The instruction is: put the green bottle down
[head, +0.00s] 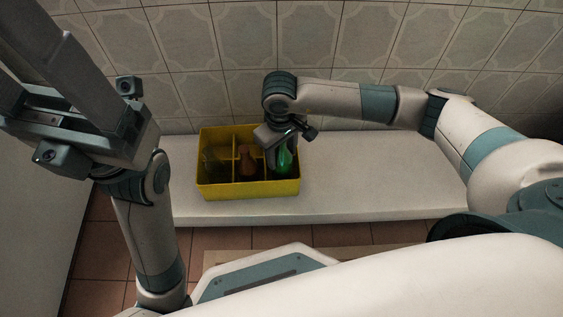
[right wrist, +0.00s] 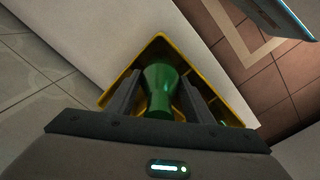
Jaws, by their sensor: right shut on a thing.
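The green bottle (head: 285,161) stands in the right compartment of a yellow divided crate (head: 249,191). My right gripper (head: 279,153) reaches down over that compartment and is shut on the bottle. In the right wrist view the green bottle (right wrist: 160,88) lies between the two dark fingers, with the yellow crate (right wrist: 158,38) around it. Whether the bottle's base touches the crate floor is hidden. My left gripper (head: 68,62) is raised at the upper left, far from the crate, its fingers apart and its tips near or past the picture edge.
A brown bottle (head: 248,160) stands in the crate's middle compartment. The left compartment (head: 216,158) is dim and its content is unclear. The crate stands on a pale ledge (head: 385,180) against a tiled wall (head: 380,45). The ledge is free right of the crate.

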